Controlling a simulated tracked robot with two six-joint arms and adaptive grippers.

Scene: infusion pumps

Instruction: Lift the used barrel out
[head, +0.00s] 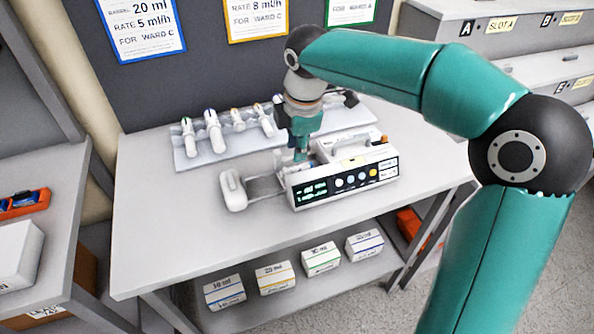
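The infusion pump (343,182) stands on the table, its front display lit green. Its pusher block (232,190) sticks out to the left on rods, apart from the pump body. My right gripper (300,152) points down at the left end of the pump's top, close to it. The used barrel cannot be made out for certain; the gripper and pump casing cover part of the pump's top. Whether the fingers are open or shut on something is too small to tell. My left gripper is not in view.
A pale rack (195,158) behind the pump holds several syringes. Small labelled boxes (274,278) stand on the shelf below. The table (160,235) is clear at its left and front. A side bench (70,205) stands left, slotted units (497,40) at the right back.

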